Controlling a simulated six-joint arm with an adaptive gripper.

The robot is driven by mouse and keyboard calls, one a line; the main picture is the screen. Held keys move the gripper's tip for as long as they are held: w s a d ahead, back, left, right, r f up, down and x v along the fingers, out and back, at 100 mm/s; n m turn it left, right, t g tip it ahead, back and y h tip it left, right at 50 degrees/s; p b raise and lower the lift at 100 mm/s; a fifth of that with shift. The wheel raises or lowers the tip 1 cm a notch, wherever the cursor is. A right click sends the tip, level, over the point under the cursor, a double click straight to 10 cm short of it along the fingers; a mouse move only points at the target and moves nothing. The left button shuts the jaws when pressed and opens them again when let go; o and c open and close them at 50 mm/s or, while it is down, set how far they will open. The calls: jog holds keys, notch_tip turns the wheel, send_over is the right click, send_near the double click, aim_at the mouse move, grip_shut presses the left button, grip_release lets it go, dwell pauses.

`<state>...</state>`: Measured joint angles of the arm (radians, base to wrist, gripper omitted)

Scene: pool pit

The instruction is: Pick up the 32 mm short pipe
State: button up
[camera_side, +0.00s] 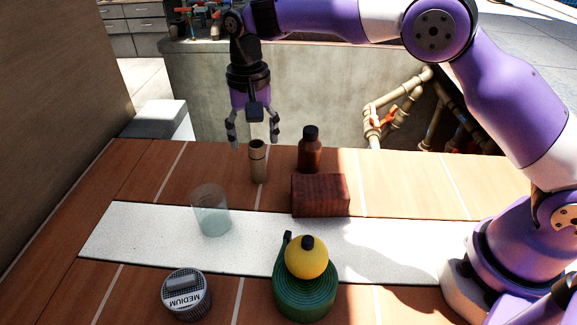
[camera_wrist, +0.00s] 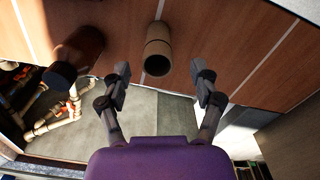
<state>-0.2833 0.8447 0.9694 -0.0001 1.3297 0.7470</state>
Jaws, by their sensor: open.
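The short pipe (camera_side: 257,163) is a tan, hollow tube with a dark band near its top. It stands upright on the brown tiled surface toward the back. My gripper (camera_side: 252,140) is open and empty, pointing down just above the pipe's top in the side view. In the wrist view the pipe (camera_wrist: 158,48) shows its dark open end, which lies between and a little ahead of my two spread fingertips (camera_wrist: 163,82). Neither finger visibly touches it.
A brown bottle (camera_side: 310,150) stands right of the pipe, behind a dark red block (camera_side: 320,195). A clear beaker (camera_side: 211,212) is in front on the white strip (camera_side: 130,235). A yellow ball (camera_side: 306,260) on a green coil (camera_side: 304,297) and a "MEDIUM" container (camera_side: 187,293) are nearer.

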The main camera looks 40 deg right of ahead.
aim_at(257, 157)
notch_tip(257, 157, down, 6)
jog(key=shift+s+d+r, duration=0.1)
jog(key=shift+r, duration=0.15)
grip_shut()
